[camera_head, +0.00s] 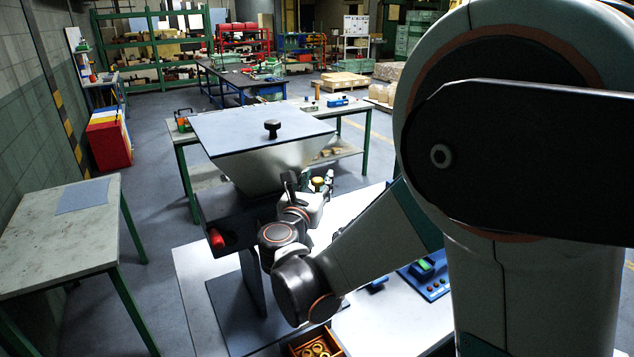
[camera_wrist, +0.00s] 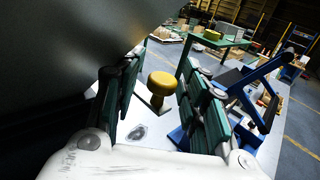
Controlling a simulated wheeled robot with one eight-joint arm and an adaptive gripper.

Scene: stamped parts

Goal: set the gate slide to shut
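The hopper (camera_head: 262,170) is a pale metal funnel with a flat lid and a black lid knob (camera_head: 272,128). A dark housing (camera_head: 250,217) sits under it, with a red cylindrical part (camera_head: 216,238) at its left end. My gripper (camera_head: 303,184) is at the right side of the hopper. In the wrist view my gripper (camera_wrist: 165,62) is open, with its two green-padded fingers apart. A yellow knob (camera_head: 318,183) also shows in the head view. The gate slide's position cannot be told.
A pale bench carries the hopper, a blue device (camera_head: 427,276) and an orange tray of rings (camera_head: 317,347). A blue-framed fixture (camera_wrist: 250,88) stands close to the right finger. The hopper's dark wall (camera_wrist: 70,50) fills the upper left of the wrist view.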

